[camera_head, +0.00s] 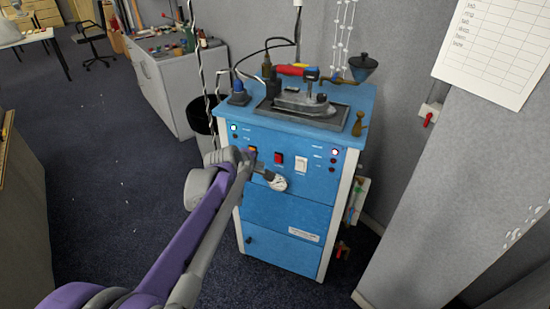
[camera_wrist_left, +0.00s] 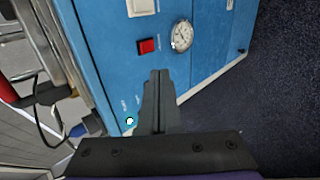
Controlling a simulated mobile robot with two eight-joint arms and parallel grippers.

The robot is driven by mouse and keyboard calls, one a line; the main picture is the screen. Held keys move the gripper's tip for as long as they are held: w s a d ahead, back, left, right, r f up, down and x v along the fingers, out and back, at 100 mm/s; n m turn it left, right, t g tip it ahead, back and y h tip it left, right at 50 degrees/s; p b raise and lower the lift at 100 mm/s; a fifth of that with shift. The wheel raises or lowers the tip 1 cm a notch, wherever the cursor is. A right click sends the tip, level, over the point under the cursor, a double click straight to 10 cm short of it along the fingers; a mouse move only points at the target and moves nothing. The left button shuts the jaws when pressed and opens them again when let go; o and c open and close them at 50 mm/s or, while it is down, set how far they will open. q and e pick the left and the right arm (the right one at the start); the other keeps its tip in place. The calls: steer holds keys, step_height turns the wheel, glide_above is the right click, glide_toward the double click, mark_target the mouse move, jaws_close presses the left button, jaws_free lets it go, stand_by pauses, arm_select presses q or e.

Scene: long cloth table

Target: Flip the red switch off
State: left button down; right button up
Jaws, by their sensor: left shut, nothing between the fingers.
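The red switch (camera_head: 278,159) is on the blue front panel of the cabinet (camera_head: 285,215), left of a white switch (camera_head: 301,165). My left gripper (camera_head: 265,173) is in front of the panel, a little below and left of the red switch. In the left wrist view the closed fingers (camera_wrist_left: 157,74) point toward the red switch (camera_wrist_left: 148,46), with a small gap between them in the picture. I cannot tell whether they touch the panel. The fingers hold nothing. The switch's on or off position is too small to tell. My right gripper is not in view.
A round gauge (camera_head: 277,183) sits just below the red switch, close to my left fingers; it also shows in the wrist view (camera_wrist_left: 181,36). An orange switch (camera_head: 252,150) is partly covered by my arm. An iron (camera_head: 302,100) stands on top. A wall panel stands right.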

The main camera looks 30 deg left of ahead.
mark_target(277, 156)
arm_select(q)
steer(key=shift+w+r+x, duration=0.3)
steer(key=shift+r+x, duration=0.05)
steer(key=shift+x, duration=1.8)
steer(key=shift+w+r+x, duration=0.35)
steer(key=shift+r+x, duration=0.05)
steer(key=shift+x, duration=1.7)
steer(key=shift+w+r+x, duration=0.3)
steer(key=shift+r+x, duration=0.05)
steer(key=shift+x, duration=1.8)
steer(key=shift+w+a+r, duration=0.1)
steer(key=shift+w+r, duration=0.05)
steer(key=shift+w, duration=0.3)
steer(key=shift+r, duration=0.1)
steer(key=shift+r+p, duration=0.7)
steer(key=shift+r, duration=0.05)
steer(key=shift+s, duration=0.1)
